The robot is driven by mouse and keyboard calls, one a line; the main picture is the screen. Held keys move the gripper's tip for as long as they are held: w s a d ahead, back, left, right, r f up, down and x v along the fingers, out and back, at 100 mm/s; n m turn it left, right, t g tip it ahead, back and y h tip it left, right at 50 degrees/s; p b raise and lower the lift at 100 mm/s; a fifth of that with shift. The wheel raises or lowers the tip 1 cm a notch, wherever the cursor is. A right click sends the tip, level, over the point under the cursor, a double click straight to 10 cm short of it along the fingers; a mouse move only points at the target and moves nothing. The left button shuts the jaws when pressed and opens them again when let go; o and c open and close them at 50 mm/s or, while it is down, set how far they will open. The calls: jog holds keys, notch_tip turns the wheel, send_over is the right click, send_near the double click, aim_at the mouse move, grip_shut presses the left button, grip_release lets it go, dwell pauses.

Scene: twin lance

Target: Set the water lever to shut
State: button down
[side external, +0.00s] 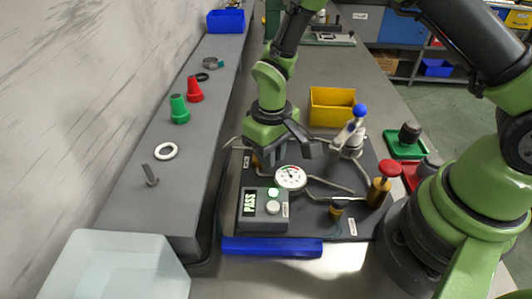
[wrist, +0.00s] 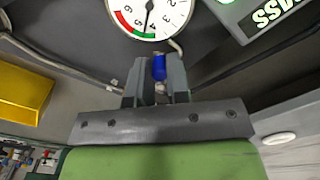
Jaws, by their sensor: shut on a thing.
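My gripper (side external: 264,160) reaches down to the left back part of a dark valve board (side external: 318,233) in the side view. In the wrist view my gripper (wrist: 158,82) is shut on a small blue lever handle (wrist: 159,66), which shows between the two fingers. I take this handle to be the water lever. In the side view the gripper hides it, so its angle is hard to tell. The round white gauge (side external: 290,178) is close beside the gripper; it also shows in the wrist view (wrist: 149,14).
A grey box (side external: 262,222) with a PASS display stands in front. A blue-knobbed fitting (side external: 359,112) and a red-knobbed brass valve (side external: 389,170) rise on the right. A yellow bin (side external: 331,107) is behind. A raised ledge (side external: 190,150) with loose parts runs along the left.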

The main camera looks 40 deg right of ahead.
jog(key=shift+d+n, duration=0.15)
jog(key=shift+n, duration=0.35)
jog(key=c, duration=1.1)
grip_release()
notch_tip(320, 180, up, 10)
